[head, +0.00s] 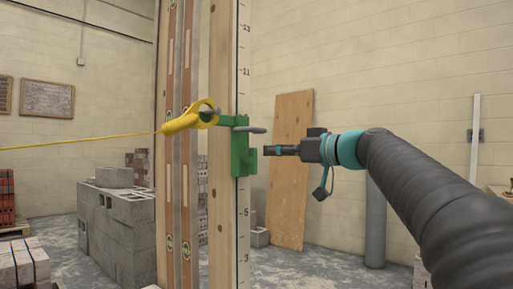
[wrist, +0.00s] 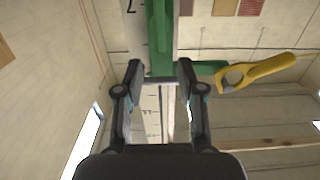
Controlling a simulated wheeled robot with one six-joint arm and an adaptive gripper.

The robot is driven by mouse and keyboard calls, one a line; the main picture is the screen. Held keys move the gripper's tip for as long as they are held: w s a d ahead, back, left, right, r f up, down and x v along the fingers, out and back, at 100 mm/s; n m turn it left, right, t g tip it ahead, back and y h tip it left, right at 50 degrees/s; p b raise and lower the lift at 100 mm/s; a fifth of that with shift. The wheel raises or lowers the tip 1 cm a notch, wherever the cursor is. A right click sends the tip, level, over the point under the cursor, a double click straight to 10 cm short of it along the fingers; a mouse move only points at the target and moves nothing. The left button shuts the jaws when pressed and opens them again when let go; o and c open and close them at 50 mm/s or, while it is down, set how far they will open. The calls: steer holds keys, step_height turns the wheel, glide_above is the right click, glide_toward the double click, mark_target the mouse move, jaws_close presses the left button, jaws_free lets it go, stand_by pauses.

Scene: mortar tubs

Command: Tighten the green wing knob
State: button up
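A green clamp (head: 240,158) sits on the white graduated pole (head: 243,215). It also shows in the wrist view (wrist: 159,40), beyond and between my fingertips. A small green part (head: 253,152) juts from its right side and a flat grey piece (head: 250,130) sticks out above; I cannot clearly tell the wing knob's shape. My gripper (head: 270,149) points left at the clamp, level with the small green part and just short of it. In the wrist view my gripper (wrist: 160,72) has its two fingers apart, with no thing clearly held.
A yellow line holder (head: 185,122) hooks on the clamp's left arm, with a taut yellow line (head: 80,142) running left. A timber post (head: 221,220) stands beside the pole. Grey blocks (head: 125,230) are stacked at left. A plywood board (head: 292,190) leans behind.

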mark_target(256, 150)
steer(key=p+x, duration=0.1)
steer(key=x, duration=0.5)
steer(key=shift+w+a, duration=0.2)
steer(key=shift+a, duration=0.15)
jaws_close()
